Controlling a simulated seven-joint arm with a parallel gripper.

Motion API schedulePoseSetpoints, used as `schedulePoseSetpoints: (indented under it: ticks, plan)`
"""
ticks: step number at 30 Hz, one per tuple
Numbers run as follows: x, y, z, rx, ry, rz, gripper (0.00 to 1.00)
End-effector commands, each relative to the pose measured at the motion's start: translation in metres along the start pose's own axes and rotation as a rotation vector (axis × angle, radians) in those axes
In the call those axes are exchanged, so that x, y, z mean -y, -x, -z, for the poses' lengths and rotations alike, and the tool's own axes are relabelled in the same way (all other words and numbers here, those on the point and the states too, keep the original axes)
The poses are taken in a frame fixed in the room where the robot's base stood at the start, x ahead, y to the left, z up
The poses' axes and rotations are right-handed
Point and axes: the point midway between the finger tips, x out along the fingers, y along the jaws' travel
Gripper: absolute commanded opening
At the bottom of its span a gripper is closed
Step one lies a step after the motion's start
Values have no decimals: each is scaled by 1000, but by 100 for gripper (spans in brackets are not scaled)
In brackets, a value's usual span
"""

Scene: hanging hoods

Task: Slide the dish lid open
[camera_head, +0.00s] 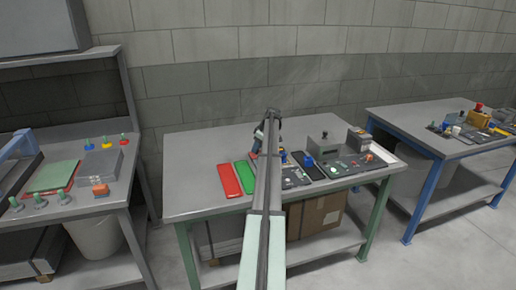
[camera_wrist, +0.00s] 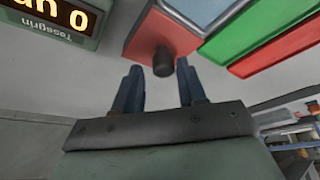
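In the wrist view a red block (camera_wrist: 150,36) carries a dark round knob (camera_wrist: 163,66) and borders a pale blue-grey panel (camera_wrist: 200,9). This looks like the dish and its lid, but I cannot tell which part is the lid. My gripper (camera_wrist: 158,76) is open, with its two blue fingers apart. The knob shows in the gap between the fingertips, with visible space on both sides. I cannot tell its depth relative to them. In the head view my arm reaches over the middle table (camera_head: 190,190) and hides much of this area.
A red strip (camera_head: 229,180) and a green strip (camera_head: 246,176) lie left of my arm. A grey box-like device (camera_head: 323,148) and small panels stand to its right. A lit display (camera_wrist: 52,20) is at the wrist view's upper left. The table's left part is clear.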

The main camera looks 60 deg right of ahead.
Motion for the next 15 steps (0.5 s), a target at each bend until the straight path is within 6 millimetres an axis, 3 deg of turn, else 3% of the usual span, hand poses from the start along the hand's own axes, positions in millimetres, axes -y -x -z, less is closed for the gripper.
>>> schedulePoseSetpoints:
  ticks: [10, 15]
  plan:
    - [2, 1, -1, 2, 0, 3, 50]
    - [2, 14, -2, 2, -1, 3, 50]
